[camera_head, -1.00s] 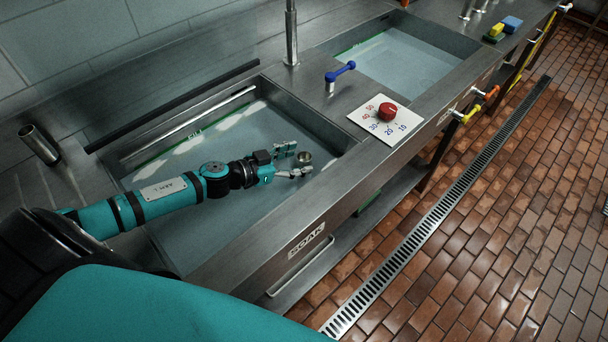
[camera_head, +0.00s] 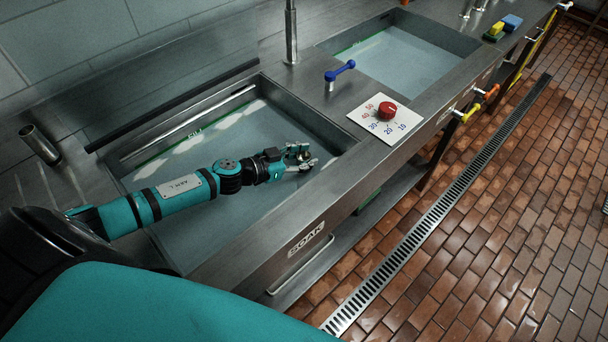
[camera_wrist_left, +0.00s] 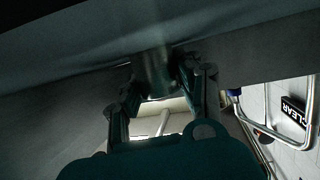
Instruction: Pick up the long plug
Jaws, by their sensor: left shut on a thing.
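The long plug shows as a grey metal cylinder (camera_wrist_left: 155,72) between the fingers in the left wrist view, with its lower part hard to make out in the dark. In the head view it is mostly hidden by the fingers. My left gripper (camera_head: 304,157) is over the SOAK basin (camera_head: 325,131), near its right end, and is shut on the plug. The gripper also shows in the left wrist view (camera_wrist_left: 157,88), with one finger on each side of the cylinder. My right gripper is not in view.
The basin holds water, and its metal front edge runs close to my gripper. A blue lever (camera_head: 341,72) and a white dial plate with a red knob (camera_head: 388,109) stand to the right. A metal tube (camera_head: 39,144) is at the left. A second water basin (camera_head: 400,58) lies beyond.

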